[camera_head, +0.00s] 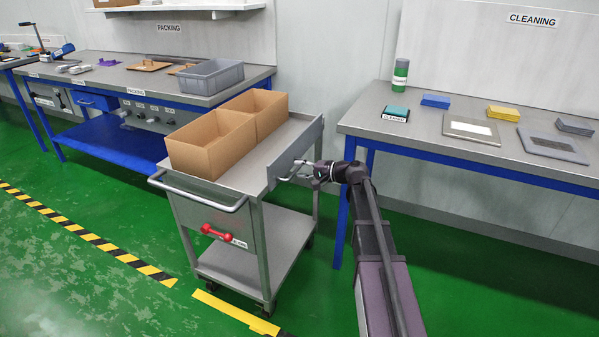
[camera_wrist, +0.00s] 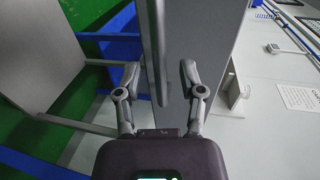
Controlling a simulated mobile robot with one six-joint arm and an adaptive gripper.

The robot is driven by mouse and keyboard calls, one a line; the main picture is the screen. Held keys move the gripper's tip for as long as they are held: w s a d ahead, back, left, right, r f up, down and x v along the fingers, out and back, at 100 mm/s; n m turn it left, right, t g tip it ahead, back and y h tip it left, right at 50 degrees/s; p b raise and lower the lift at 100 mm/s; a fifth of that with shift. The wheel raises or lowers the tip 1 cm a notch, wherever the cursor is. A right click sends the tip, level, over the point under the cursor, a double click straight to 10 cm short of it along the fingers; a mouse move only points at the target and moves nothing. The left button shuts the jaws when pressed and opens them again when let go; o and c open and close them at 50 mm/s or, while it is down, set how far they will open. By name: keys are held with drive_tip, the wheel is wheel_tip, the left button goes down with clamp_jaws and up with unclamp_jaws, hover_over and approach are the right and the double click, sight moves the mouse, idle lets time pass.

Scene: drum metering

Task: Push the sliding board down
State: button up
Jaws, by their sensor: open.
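The sliding board (camera_head: 297,154) is a grey upright metal plate along the right side of the cart's top. A light bar handle (camera_head: 291,171) shows on its outer face. My gripper (camera_head: 308,172) is open at the right of the board, close to this handle. In the wrist view my two fingers (camera_wrist: 158,75) stand apart on either side of a long grey bar (camera_wrist: 156,40). A wide grey plate (camera_wrist: 205,32) lies behind the right finger. I cannot tell whether either finger touches the bar.
The grey cart (camera_head: 232,265) carries two open cardboard boxes (camera_head: 212,145) beside the board. A red handle (camera_head: 216,232) is on its front. The cleaning table (camera_head: 420,142) stands close at the right, the packing table (camera_head: 120,85) behind left. Green floor is free at the front left.

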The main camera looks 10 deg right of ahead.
drive_tip(key=shift+w+a+f, duration=0.15)
drive_tip(key=shift+w+a, duration=0.25)
drive_tip(key=shift+a, duration=0.2)
clamp_jaws()
wheel_tip(320, 180, down, 8)
drive_tip(key=b, duration=0.8)
drive_tip(key=shift+s, duration=0.15)
unclamp_jaws()
